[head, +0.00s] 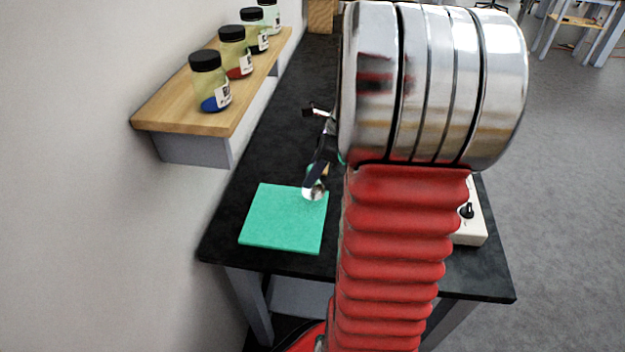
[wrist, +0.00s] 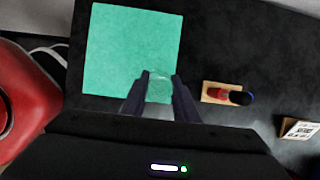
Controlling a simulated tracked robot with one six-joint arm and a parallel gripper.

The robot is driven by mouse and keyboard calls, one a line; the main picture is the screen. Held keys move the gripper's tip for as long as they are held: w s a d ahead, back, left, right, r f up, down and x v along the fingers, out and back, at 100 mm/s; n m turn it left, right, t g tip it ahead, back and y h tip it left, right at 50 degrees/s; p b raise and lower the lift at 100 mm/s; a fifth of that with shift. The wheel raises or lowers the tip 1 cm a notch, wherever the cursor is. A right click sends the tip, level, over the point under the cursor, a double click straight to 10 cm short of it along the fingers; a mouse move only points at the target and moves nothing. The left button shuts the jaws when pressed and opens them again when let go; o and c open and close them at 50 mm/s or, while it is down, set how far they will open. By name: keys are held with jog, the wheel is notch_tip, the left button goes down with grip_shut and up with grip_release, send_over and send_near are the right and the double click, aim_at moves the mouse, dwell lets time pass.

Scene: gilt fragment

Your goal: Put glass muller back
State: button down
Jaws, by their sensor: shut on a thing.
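The glass muller (wrist: 159,88) is clear and sits between the two fingertips of my gripper (wrist: 160,97) in the wrist view. My gripper is shut on it. In the head view the muller (head: 315,190) shows at the upper right corner of a green mat (head: 283,222), below my gripper (head: 314,175). The mat also shows in the wrist view (wrist: 125,40), with the muller over its lower right edge. I cannot tell whether the muller touches the mat. My arm hides much of the bench in the head view.
The black bench (head: 222,240) has a small wooden block (wrist: 212,92) with a red and dark item on it. A small labelled stand (wrist: 300,130) is farther right. A wall shelf (head: 185,112) holds several jars. A white device (head: 470,215) stands at the bench's right.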

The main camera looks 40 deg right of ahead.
jog(key=shift+f, duration=1.35)
jog(key=shift+f, duration=0.1)
jog(key=c, duration=1.4)
grip_release()
jog(key=v, duration=1.2)
